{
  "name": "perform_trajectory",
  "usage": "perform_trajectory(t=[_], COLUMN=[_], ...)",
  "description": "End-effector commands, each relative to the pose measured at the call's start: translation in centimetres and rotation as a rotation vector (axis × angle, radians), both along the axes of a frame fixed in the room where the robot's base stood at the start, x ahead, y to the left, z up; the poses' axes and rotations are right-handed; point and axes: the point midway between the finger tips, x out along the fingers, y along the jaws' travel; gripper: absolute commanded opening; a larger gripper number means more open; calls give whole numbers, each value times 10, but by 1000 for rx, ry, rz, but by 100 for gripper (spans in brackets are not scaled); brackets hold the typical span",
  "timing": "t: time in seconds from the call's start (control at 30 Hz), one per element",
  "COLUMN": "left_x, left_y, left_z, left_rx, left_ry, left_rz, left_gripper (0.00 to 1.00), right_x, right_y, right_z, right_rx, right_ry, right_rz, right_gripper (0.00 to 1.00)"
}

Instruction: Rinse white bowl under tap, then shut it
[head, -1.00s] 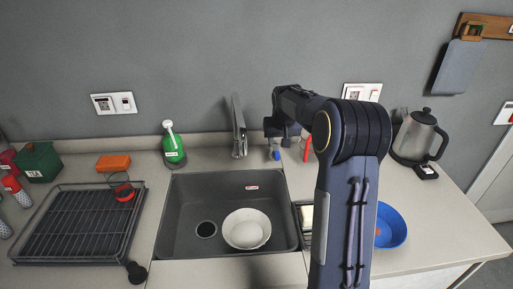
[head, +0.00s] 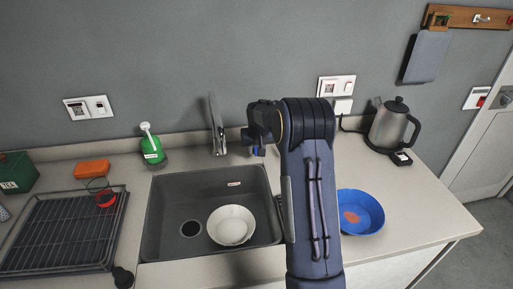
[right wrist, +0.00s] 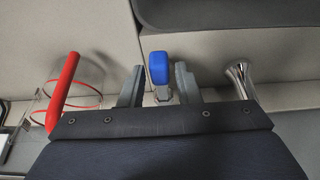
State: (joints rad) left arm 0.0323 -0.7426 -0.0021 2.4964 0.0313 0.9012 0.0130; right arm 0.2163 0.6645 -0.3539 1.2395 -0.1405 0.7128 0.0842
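The white bowl (head: 231,225) sits upright in the grey sink (head: 165,215), right of the drain. The metal tap (head: 217,128) stands behind the sink, and its shiny base (right wrist: 240,78) shows in the right wrist view. A blue-tipped metal handle (head: 258,151) stands right of the tap. In the right wrist view this blue tip (right wrist: 158,68) lies between the two fingers of my right gripper (right wrist: 159,85), with gaps on both sides. The right gripper is open, partly hidden by my arm in the head view. My left gripper is not in view. No water stream is visible.
A black rack (head: 62,232) and green bottle (head: 152,148) are left of the sink. A blue bowl (head: 361,212) and kettle (head: 391,126) are on the right. A red-handled item (right wrist: 65,90) stands beside my right gripper in the wrist view.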

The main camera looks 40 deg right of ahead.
Motion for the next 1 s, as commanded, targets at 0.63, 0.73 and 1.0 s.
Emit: perform_trajectory(t=[0.63,0.73,1.0], left_x=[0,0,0], left_y=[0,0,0], left_z=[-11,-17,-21], left_rx=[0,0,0], left_ry=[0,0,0], left_rz=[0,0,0], left_gripper=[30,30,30], right_x=[-5,-8,-10], right_y=[-10,-18,-32], right_z=[-3,-3,0], right_rx=[2,3,0], right_ry=[0,0,1], right_rz=[93,195,399], right_gripper=[0,0,0])
